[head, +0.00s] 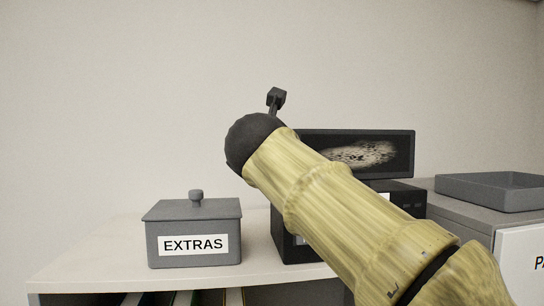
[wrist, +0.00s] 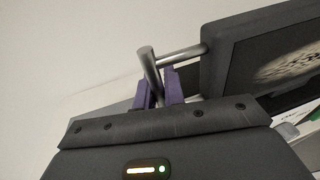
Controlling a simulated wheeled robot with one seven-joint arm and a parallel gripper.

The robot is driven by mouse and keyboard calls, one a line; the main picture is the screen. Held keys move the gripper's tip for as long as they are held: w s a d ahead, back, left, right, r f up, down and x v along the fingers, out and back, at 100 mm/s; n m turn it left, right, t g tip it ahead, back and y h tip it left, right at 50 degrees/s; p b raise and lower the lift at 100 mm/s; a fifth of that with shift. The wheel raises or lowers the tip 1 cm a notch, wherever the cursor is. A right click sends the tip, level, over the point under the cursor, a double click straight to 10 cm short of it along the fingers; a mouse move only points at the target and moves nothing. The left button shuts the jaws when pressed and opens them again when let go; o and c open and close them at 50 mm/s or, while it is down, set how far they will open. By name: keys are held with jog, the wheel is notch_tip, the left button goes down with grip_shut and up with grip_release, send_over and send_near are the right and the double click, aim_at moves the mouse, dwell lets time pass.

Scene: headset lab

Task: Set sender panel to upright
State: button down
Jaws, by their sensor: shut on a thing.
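The sender panel (head: 400,140), a dark screen with a pale speckled picture, stands on a black box (head: 408,200) and looks roughly upright in the head view. My arm covers its left and lower parts. In the wrist view the panel (wrist: 222,65) is at the right, with a grey metal handle (wrist: 147,62) sticking out from its side. My gripper (wrist: 159,92) has purple fingers shut around this handle; the fingertips are partly hidden behind the gripper body. In the head view the fingers are hidden behind my arm.
A grey lidded box marked EXTRAS (head: 193,225) sits left on the pale shelf top (head: 95,255). A grey open tray (head: 490,195) sits on the cabinet at the right. The wall behind is bare, and the shelf's left end is clear.

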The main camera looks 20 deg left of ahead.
jog(key=shift+r, duration=0.1)
jog(key=c, duration=1.5)
grip_release()
jog(key=b+v, duration=0.5)
jog(key=v, duration=1.2)
jog(key=shift+s, duration=0.15)
jog(key=shift+d, duration=0.1)
